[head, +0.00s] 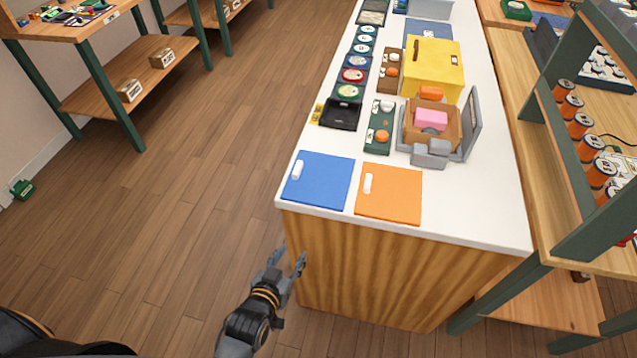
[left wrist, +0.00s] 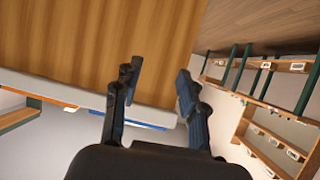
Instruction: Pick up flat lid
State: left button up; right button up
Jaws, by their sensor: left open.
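Two flat lids lie side by side on the near end of the white counter in the head view. One is a blue lid (head: 319,180) and the other an orange lid (head: 389,194). Each has a small white handle near its left side. My left gripper (head: 286,257) is open and empty, in front of the counter's near end and lower than the lids in the picture. In the left wrist view its open fingers (left wrist: 157,72) stand before the counter's wooden side, and a thin blue edge shows behind them. My right gripper is not in view.
The counter (head: 460,222) has a wooden front panel (head: 380,270). Shelving (head: 545,200) stands close on the right.

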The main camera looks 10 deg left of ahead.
pick_arm(q)
notch_tip(320, 180, up, 14)
jog(key=w+a+t, duration=0.2)
jog(key=t, duration=0.1)
send_near(295, 176)
jog(key=w, duration=0.3)
jog(key=shift+w+d+f+n+y, duration=0.25)
jog(key=shift+w+d+n+y, duration=0.1)
jog(key=shift+n+y, duration=0.05)
jog(key=w, duration=0.3)
jog(key=w+f, duration=0.1)
jog(key=w, duration=0.2)
jog(key=shift+w+f, duration=0.1)
jog(key=shift+w, duration=0.05)
grip_shut()
